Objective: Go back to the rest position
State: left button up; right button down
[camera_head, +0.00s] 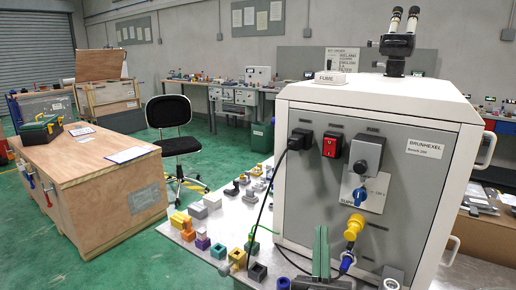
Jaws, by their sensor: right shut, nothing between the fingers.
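My right gripper (321,232) shows at the bottom, right of centre, as upright green fingers on a dark base. Its fingers are together with nothing between them. It stands in front of the lower part of the grey panel of the white machine (440,103). My left gripper is not in view.
The machine's panel has a black plug (299,139), a red switch (332,145), a blue knob (360,198) and a yellow connector (354,227). A blue connector (347,262) is close right of my gripper. Several coloured blocks lie left of the machine. Green floor is open farther left.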

notch_tip(320, 180, down, 21)
jog(key=s+n+g+y, duration=0.25)
jog(key=g+y, duration=0.25)
jog(key=g, duration=0.9)
jog(key=s+d+f+m+g+h, duration=0.1)
jog(key=s+d+f+m+g, duration=0.2)
jog(key=s, duration=0.5)
jog(key=s+d+f+g+h, duration=0.1)
jog(key=s+d+f+g, duration=0.1)
jog(key=s+f+g, duration=0.45)
jog(key=s+d+f+m+g+h, duration=0.1)
jog(key=s+d+f+m+g, duration=0.15)
jog(key=s, duration=0.75)
notch_tip(320, 180, down, 23)
jog(key=s+n+g+p, duration=0.1)
pick_arm(q)
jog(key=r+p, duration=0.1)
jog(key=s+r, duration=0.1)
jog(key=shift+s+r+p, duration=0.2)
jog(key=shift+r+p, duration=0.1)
jog(key=shift+p, duration=0.05)
pick_arm(e)
jog(key=s+d+f+g, duration=0.1)
jog(key=s+d+f, duration=0.2)
jog(key=s+f, duration=1.3)
jog(key=shift+s+d+f+g, duration=0.15)
jog(key=shift+s+f+g, duration=0.15)
jog(key=shift+s, duration=0.4)
